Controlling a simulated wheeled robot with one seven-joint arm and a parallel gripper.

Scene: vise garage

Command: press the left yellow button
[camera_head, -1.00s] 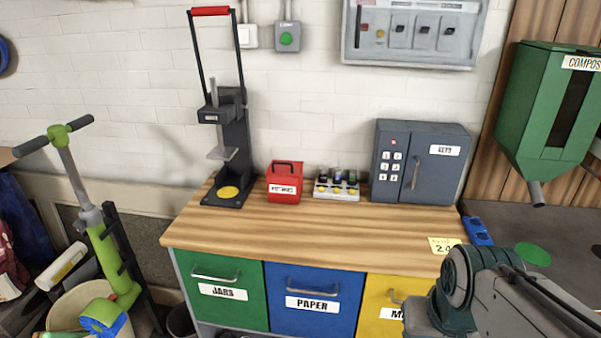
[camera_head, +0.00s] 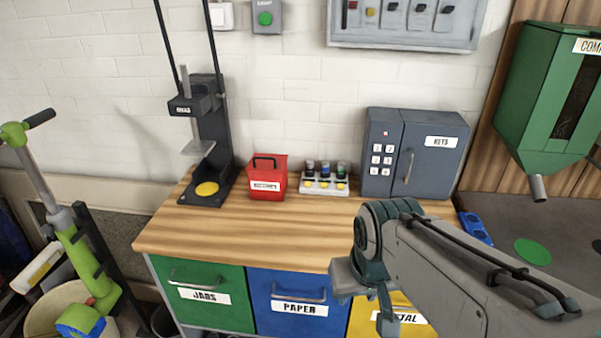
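A small white dispenser (camera_head: 325,189) stands on the wooden workbench, with several dark-capped jars at its back. Three yellow buttons sit in a row along its front, and the left yellow button (camera_head: 308,184) is the one nearest the red box. My arm reaches in from the lower right over the bench's front edge. The end of my arm, with my gripper (camera_head: 384,312), hangs low in front of the drawers, to the right of the dispenser and nearer to me. Its fingers are not clear enough to tell open from shut. Nothing touches the buttons.
A red box (camera_head: 267,180) and a black press (camera_head: 211,140) with a yellow pad stand left of the dispenser. A grey key safe (camera_head: 415,152) stands on its right. The bench top (camera_head: 250,235) in front is clear. Blue (camera_head: 300,325) and green drawers lie below.

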